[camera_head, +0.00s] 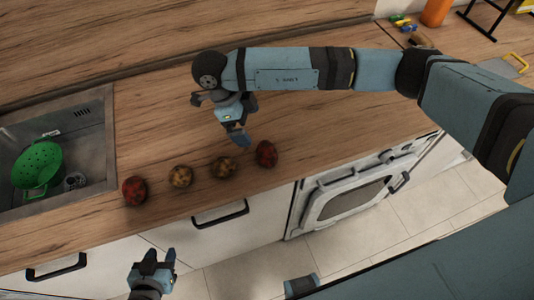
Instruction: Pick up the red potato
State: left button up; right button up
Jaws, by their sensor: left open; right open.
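Two red potatoes lie on the wooden counter near its front edge. One red potato (134,191) is at the left end of a loose row, and the other red potato (266,154) is at the right end. My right gripper (236,130) is open and empty, above the counter, just up and left of the right-hand red potato and apart from it. The arm above partly hides its fingers. My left gripper (160,258) is open and empty, low in the picture in front of the cabinets, below the left-hand red potato.
Two yellow-brown potatoes (180,177) (223,168) lie between the red ones. A sink (90,150) with a green colander (37,166) is at the left. A white oven (350,200) is below the counter. An orange cylinder (435,12) stands at the far right.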

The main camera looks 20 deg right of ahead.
aim_at(265, 149)
jog(key=x, duration=0.3)
jog(key=p+x, duration=0.1)
jog(key=x, duration=0.3)
jog(key=shift+d+p, duration=0.25)
jog(key=shift+p, duration=0.05)
jog(key=shift+d+f, duration=0.15)
jog(key=shift+f, duration=0.4)
jog(key=shift+s+d+f+p, duration=0.1)
jog(key=shift+s+f+p, duration=0.1)
jog(key=shift+f+p, duration=0.3)
jog(key=p+x, duration=0.1)
jog(key=x, duration=0.3)
jog(key=shift+f, duration=0.1)
jog(key=c, duration=0.8)
